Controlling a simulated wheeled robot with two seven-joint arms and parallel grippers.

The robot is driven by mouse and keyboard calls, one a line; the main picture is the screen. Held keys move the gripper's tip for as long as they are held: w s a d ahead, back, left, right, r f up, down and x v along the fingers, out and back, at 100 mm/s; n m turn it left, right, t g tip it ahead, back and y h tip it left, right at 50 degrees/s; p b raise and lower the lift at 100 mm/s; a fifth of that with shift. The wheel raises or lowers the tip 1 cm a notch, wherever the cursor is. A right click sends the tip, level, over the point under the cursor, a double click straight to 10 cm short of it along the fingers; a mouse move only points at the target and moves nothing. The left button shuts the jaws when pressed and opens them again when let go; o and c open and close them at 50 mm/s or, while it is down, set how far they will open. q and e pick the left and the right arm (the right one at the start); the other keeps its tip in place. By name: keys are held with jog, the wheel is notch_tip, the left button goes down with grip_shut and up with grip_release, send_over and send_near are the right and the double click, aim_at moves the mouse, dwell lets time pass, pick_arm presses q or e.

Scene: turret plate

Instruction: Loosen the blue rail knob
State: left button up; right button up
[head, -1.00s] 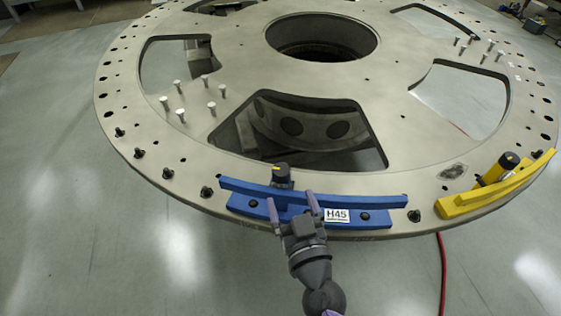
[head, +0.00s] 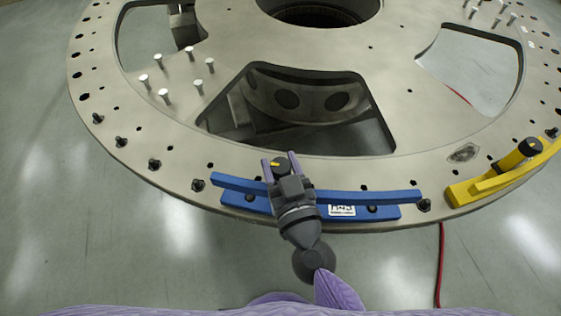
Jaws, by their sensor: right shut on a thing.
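The blue rail (head: 375,197) lies along the near edge of the large round metal plate (head: 170,185), with a white label (head: 342,210) on its front. Its knob (head: 280,167), black with a yellow mark on top, stands behind the middle-left of the rail. My right gripper (head: 281,163) reaches over the rail from the front, with its two purple fingers on either side of the knob, shut on it. The gripper body hides part of the rail and the knob's lower part. My left gripper is not in view.
A yellow rail (head: 485,190) with its own black knob (head: 530,147) sits on the plate's right edge. Black bolts (head: 198,185) line the rim. Several silver pins (head: 165,96) stand on the plate. A red cable (head: 440,262) hangs at the front right.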

grip_shut()
